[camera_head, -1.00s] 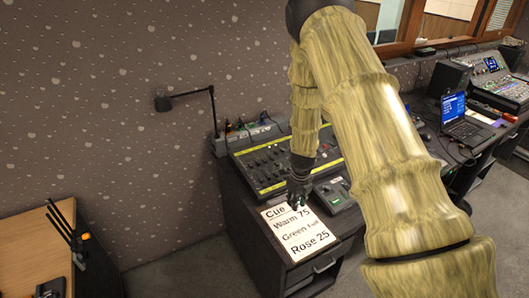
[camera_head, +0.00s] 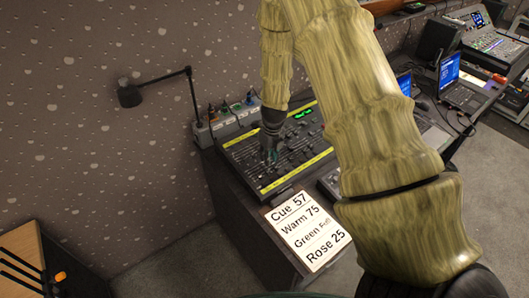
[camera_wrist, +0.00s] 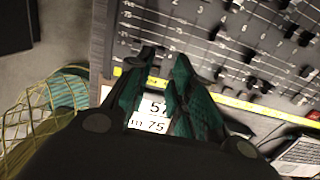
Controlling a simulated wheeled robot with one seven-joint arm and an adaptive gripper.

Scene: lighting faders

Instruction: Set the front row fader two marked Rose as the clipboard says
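The fader console (camera_head: 240,158) has rows of dark fader caps and yellow label strips. In the wrist view the console (camera_wrist: 205,68) shows numbered channels, scale lines and several caps. I cannot read Rose on the front yellow strip (camera_wrist: 240,104), so I cannot pick out that fader's cap with certainty. My gripper (camera_head: 270,152) is over the console's left front part.
A black desk lamp (camera_head: 131,94) reaches out from behind the console's left end. A laptop (camera_head: 452,82) and another mixer (camera_head: 487,45) stand on the right. A wooden table (camera_head: 25,262) is at lower left, with open floor between.

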